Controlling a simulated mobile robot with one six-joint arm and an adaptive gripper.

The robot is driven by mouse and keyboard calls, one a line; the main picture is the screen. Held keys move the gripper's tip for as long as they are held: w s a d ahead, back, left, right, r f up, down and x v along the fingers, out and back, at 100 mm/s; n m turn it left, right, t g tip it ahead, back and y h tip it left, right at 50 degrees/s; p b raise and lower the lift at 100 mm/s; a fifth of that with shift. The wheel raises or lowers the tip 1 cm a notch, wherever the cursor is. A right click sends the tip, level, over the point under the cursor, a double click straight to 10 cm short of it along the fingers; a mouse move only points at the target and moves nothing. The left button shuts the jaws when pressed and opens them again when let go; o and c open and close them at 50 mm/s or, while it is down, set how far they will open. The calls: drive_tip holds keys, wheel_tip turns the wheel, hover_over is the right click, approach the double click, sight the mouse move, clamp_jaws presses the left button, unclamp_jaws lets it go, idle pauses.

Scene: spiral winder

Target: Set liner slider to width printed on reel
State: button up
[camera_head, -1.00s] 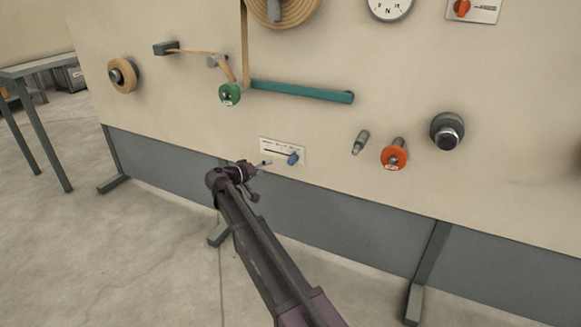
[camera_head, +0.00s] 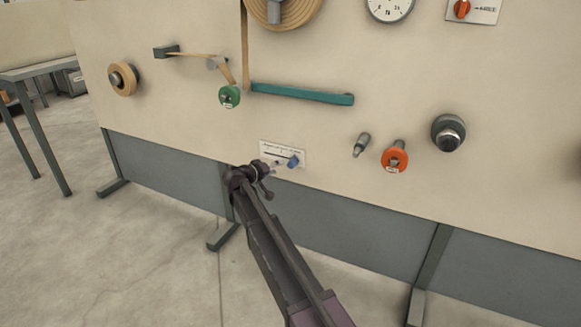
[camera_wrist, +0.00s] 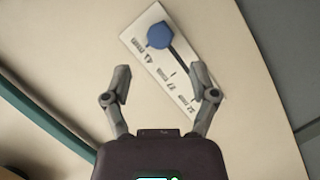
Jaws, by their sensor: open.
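The liner slider is a white scale plate (camera_head: 270,148) with a dark slot and a blue knob (camera_head: 293,162) at the slot's right end in the head view. In the wrist view the plate (camera_wrist: 184,88) lies tilted ahead, with the blue knob (camera_wrist: 160,36) at its upper end. In the head view my gripper (camera_head: 274,166) is just left of the knob. A green reel (camera_head: 229,96) and an orange reel (camera_head: 395,158) carry small labels, unreadable here.
A teal bar (camera_head: 302,93) juts from the panel above the slider. A grey peg (camera_head: 361,145) and a dark knob (camera_head: 448,132) stand to the right. A dial (camera_head: 390,8) and an orange switch (camera_head: 462,9) are at the top. Panel around the plate is clear.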

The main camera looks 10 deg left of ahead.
sight(288, 164)
drive_tip(key=shift+b+x, duration=0.7)
drive_tip(key=shift+x, duration=3.15)
drive_tip(key=shift+c, duration=0.2)
clamp_jaws()
